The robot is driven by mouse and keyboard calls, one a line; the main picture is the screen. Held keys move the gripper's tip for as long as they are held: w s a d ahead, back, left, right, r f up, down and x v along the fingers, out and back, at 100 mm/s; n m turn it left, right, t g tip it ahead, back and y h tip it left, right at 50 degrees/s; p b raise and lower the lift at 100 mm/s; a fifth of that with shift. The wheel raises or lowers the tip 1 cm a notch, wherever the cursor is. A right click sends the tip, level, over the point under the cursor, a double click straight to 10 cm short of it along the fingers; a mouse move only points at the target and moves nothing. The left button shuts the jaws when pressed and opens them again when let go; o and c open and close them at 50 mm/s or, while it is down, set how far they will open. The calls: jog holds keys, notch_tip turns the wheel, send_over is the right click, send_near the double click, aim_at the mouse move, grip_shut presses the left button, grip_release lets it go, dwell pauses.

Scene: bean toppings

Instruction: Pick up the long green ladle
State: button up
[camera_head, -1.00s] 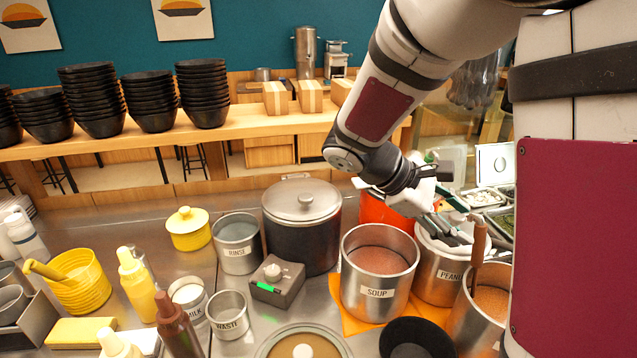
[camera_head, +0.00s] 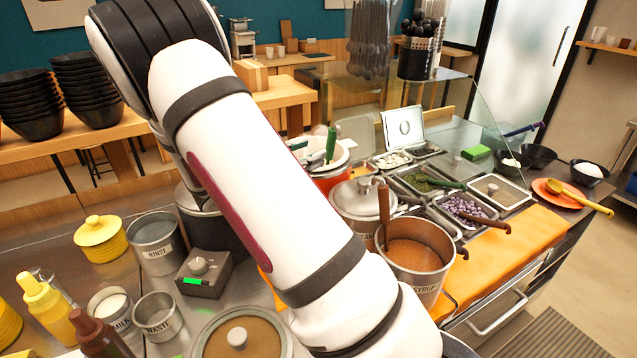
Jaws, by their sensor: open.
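A long green handle (camera_head: 331,143), which looks like the ladle's, stands upright out of a red-orange pot (camera_head: 328,181) with a white rim, right of my arm. Its lower end is hidden inside the pot. My white arm crosses the view from upper left to bottom centre. My gripper is outside this view.
A lidded steel pot (camera_head: 364,197) and the syrup pot (camera_head: 416,262) with a brown-handled ladle stand close in front of the red-orange pot. Topping trays (camera_head: 470,211) lie to the right. A glass guard (camera_head: 440,98) rises behind.

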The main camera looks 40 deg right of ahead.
aim_at(327, 144)
jog(key=d+p, duration=0.1)
jog(key=d, duration=0.7)
jog(key=shift+s+r, duration=0.1)
grip_shut()
